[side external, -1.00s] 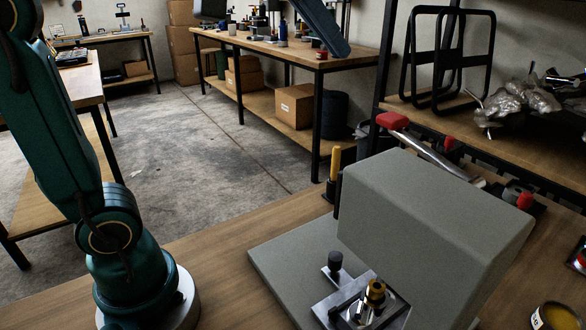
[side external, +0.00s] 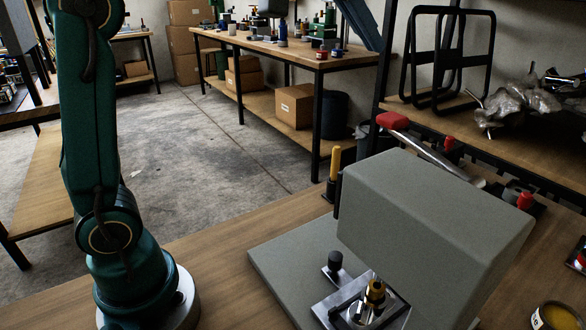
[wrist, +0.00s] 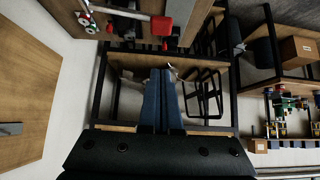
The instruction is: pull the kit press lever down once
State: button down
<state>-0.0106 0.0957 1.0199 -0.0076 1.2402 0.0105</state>
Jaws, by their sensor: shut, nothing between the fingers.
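The kit press is a grey block (side external: 435,210) on a grey base plate (side external: 285,265) in the side external view. Its lever (side external: 435,153) is a silver bar ending in a red grip (side external: 392,121), raised and slanting up to the left. In the wrist view the red grip (wrist: 161,26) shows at the top, beyond the fingertips and apart from them. My gripper (wrist: 162,72) has its two blue fingers shut together with nothing between them. In the side external view a blue part (side external: 361,22), apparently my gripper's fingers, shows at the top edge, above the lever; the rest is out of frame.
A shelf with a black wire rack (side external: 440,60) and crumpled silvery pieces (side external: 515,100) stands behind the press. A yellow-topped post (side external: 335,163) and a red knob (side external: 524,200) are near the lever. A round tin (side external: 556,318) is at the front right.

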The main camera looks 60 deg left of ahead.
jog(key=x, duration=0.9)
jog(key=shift+f, duration=0.4)
jog(key=shift+s+f, duration=0.1)
jog(key=shift+f, duration=1.5)
notch_tip(320, 180, down, 7)
jog(key=a, duration=0.2)
jog(key=shift+f, duration=0.15)
jog(key=shift+s, duration=0.1)
jog(key=s+a+r, duration=0.3)
jog(key=s+r, duration=0.3)
jog(key=r, duration=0.6)
jog(key=shift+s+r+t, duration=0.25)
jog(key=shift+r+t, duration=0.05)
